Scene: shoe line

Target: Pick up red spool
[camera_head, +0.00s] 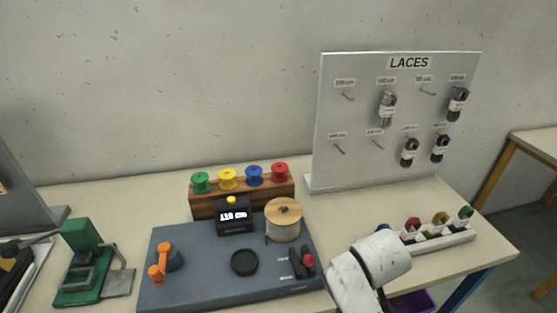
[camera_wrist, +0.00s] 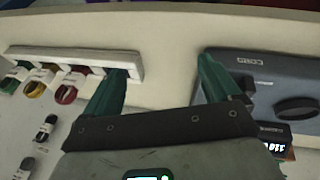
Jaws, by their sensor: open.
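The red spool (camera_head: 280,171) stands upright at the right end of a wooden rack (camera_head: 235,203), beside the blue spool (camera_head: 254,175), yellow spool (camera_head: 228,178) and green spool (camera_head: 201,182). My gripper (camera_wrist: 160,85) shows in the wrist view, with two green fingers spread wide and nothing between them but pale table. It is between the white lace tray and the grey machine. The red spool is not seen in the wrist view.
The grey machine (camera_head: 205,283) with a large cord reel (camera_head: 284,222) and a dark display box (camera_head: 233,217) stands in front of the rack. The LACES board (camera_head: 330,120) rises behind on the right. A white tray (camera_head: 450,239) holds lace bundles. A green press (camera_head: 84,262) stands left.

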